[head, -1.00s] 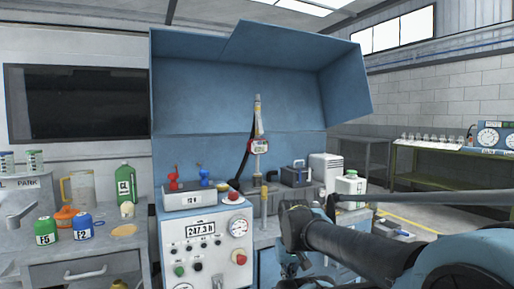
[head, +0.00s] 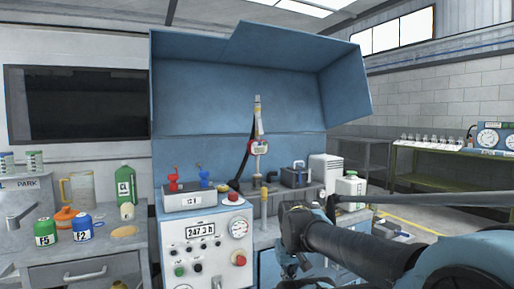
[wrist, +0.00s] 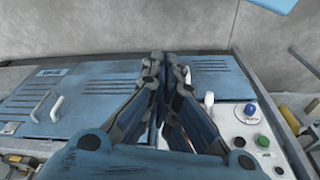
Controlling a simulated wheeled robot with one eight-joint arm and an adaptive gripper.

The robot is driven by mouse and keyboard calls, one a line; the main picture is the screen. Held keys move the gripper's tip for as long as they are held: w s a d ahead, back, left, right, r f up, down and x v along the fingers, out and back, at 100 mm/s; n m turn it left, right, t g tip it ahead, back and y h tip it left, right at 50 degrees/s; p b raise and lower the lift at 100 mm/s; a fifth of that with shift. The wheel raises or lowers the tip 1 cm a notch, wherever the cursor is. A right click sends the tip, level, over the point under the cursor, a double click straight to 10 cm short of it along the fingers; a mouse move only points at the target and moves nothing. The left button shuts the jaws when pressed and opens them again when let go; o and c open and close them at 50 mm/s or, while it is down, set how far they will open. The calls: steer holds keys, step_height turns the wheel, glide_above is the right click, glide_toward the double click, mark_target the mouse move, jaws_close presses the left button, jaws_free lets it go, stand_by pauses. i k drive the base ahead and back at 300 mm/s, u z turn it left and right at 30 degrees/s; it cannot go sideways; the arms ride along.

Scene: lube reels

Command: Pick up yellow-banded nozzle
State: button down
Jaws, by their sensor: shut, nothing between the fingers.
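A slim upright nozzle (head: 257,122) with yellowish bands near its top stands under the blue hood. A red-and-white meter is on its lower part and a black hose runs beside it. A shorter post with a yellow top (head: 264,192) stands in front; I cannot tell which of the two is the task's nozzle. My gripper (wrist: 166,62) is shut and empty in the wrist view, its fingers together over the blue cabinet top. In the head view my arm lies to the right of the nozzle, apart from it. No nozzle shows clearly in the wrist view.
The control panel (head: 206,250) with gauge and buttons is front centre. A bench (head: 105,257) at left holds bottles and a jug. A white jug (head: 351,186) stands right of the nozzle. A green-framed table (head: 450,160) is at far right. The blue hood (head: 240,85) encloses the nozzle from behind.

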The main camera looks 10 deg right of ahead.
mark_target(259, 150)
steer(key=u, duration=0.1)
steer(key=i, duration=0.75)
steer(key=z, duration=1.15)
